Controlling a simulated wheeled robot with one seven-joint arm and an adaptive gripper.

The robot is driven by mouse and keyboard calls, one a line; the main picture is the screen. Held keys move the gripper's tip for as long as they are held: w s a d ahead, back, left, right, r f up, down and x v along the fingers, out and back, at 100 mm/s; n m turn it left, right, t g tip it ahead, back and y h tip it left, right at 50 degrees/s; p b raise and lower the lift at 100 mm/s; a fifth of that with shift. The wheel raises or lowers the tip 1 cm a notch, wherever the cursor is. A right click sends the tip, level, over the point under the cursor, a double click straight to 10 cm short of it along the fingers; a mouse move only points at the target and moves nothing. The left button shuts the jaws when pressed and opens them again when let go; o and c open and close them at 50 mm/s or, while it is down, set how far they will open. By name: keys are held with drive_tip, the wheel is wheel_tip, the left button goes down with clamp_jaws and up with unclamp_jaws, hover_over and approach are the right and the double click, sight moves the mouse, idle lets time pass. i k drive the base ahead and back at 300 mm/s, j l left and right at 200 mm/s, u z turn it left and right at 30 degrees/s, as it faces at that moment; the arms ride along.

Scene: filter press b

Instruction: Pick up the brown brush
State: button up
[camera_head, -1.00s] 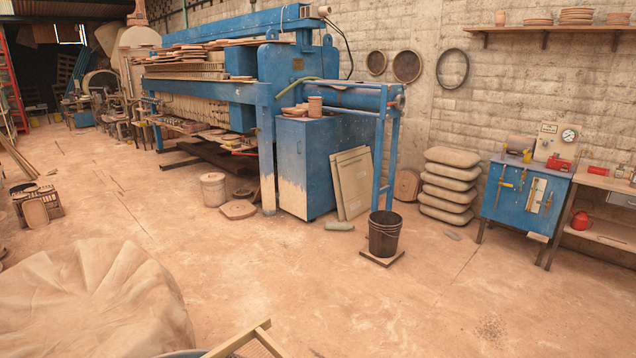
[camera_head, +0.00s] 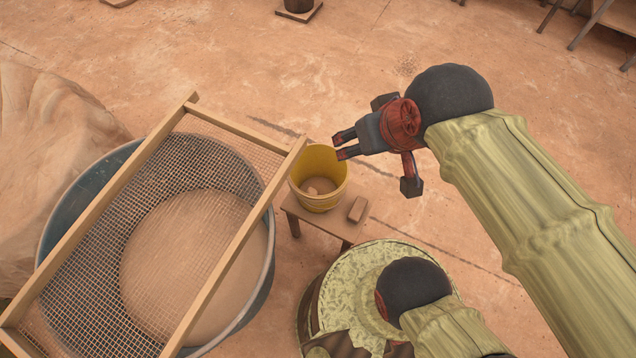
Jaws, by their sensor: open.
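A small brown block-like object (camera_head: 358,210), which may be the brown brush, lies on a low wooden stool (camera_head: 333,228) beside a yellow bucket; bristles cannot be made out. My gripper (camera_head: 344,146) is open and empty, reaching in from the right with its fingers pointing left. In the picture its fingertips lie just above and right of the bucket's rim, up from the brown object. Its height over them is hard to tell.
The yellow bucket (camera_head: 332,195) holds some brown material. A large round tub (camera_head: 60,222) with a wood-framed sieve (camera_head: 115,195) across it stands at left. The floor (camera_head: 250,65) beyond is clear up to a dark bucket (camera_head: 299,6).

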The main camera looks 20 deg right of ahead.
sight(359, 207)
drive_tip(key=k+l, duration=0.35)
drive_tip(key=l, duration=0.15)
drive_tip(key=u, duration=1.3)
drive_tip(key=z, duration=1.3)
drive_tip(key=k+l+u, duration=0.1)
drive_tip(key=l+u, duration=0.2)
drive_tip(key=l, duration=0.1)
